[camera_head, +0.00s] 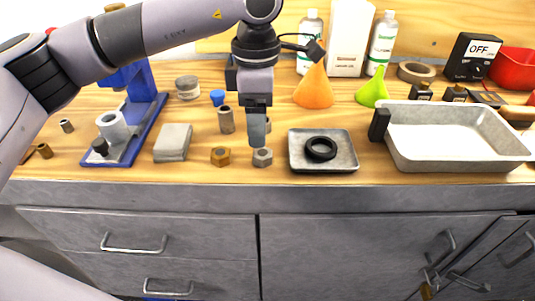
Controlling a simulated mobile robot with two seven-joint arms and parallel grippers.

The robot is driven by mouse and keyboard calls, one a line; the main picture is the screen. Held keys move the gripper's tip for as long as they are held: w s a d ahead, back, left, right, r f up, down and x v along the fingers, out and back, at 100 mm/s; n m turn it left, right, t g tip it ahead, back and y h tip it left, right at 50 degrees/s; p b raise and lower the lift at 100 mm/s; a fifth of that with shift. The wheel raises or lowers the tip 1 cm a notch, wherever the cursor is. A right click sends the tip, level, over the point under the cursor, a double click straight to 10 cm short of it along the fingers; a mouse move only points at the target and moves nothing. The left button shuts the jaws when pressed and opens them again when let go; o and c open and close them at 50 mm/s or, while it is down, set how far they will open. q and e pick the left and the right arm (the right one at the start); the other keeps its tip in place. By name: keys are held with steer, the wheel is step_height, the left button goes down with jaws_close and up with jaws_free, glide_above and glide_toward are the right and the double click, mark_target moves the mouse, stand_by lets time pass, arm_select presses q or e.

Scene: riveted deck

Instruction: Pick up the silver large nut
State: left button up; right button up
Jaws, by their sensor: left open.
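The silver large nut (263,158) lies on the wooden bench top near its front edge. It is a grey hexagonal nut. My left gripper (258,140) points down right above it, and its fingertips overlap the nut's upper part in the picture. I cannot tell whether they touch it. The fingers line up one behind the other in this view, so the gap between them is hidden. The nut is not visibly held. My right gripper is not in view.
A brass nut (220,156) lies just left of the silver one. A small grey tray (347,163) with a black ring (321,148) stands close to the right. A grey block (173,142), a cylinder (226,120) and a large metal pan (405,148) are nearby.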

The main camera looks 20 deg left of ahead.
mark_target(260, 152)
arm_select(q)
steer(key=f, duration=0.6)
steer(key=shift+s+d+f, duration=0.15)
steer(key=shift+d, duration=0.05)
steer(key=c, duration=1.2)
